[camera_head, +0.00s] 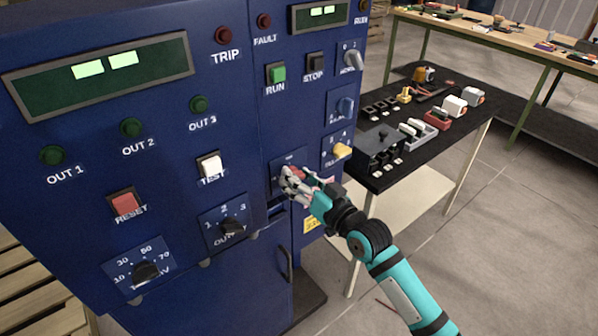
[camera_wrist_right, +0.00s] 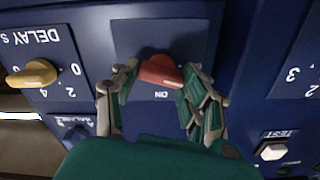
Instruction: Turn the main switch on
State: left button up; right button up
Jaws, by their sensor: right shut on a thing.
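The main switch is a red rotary knob (camera_wrist_right: 160,71) on a blue square plate (camera_wrist_right: 135,35) of the control cabinet. The wrist view shows it upside down, with the word ON below the knob. My right gripper (camera_wrist_right: 160,88) is shut on the red knob, with one finger on each side. In the head view the right gripper (camera_head: 291,178) reaches the panel from the lower right and largely covers the switch plate (camera_head: 288,158). My left gripper is not in view.
The yellow delay knob (camera_head: 342,151) and its plate sit close to the right of the gripper. The white test button (camera_head: 211,166) and output selector (camera_head: 232,227) are to the left. A black-topped table (camera_head: 445,147) with parts stands right of the cabinet (camera_head: 225,285).

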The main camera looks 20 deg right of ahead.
jog(key=m+p, duration=0.1)
jog(key=m, duration=0.2)
jog(key=shift+r+p, duration=0.15)
jog(key=shift+p, duration=0.2)
jog(key=m+p, duration=0.1)
jog(key=m, duration=0.2)
jog(key=m+p, duration=0.1)
jog(key=m, duration=0.3)
jog(key=m+p, duration=0.1)
jog(key=m, duration=0.3)
jog(key=shift+d+f, duration=0.15)
jog(key=shift+f, duration=0.15)
jog(key=shift+m, duration=0.3)
jog(key=o, duration=1.2)
jog(key=shift+c, duration=0.2)
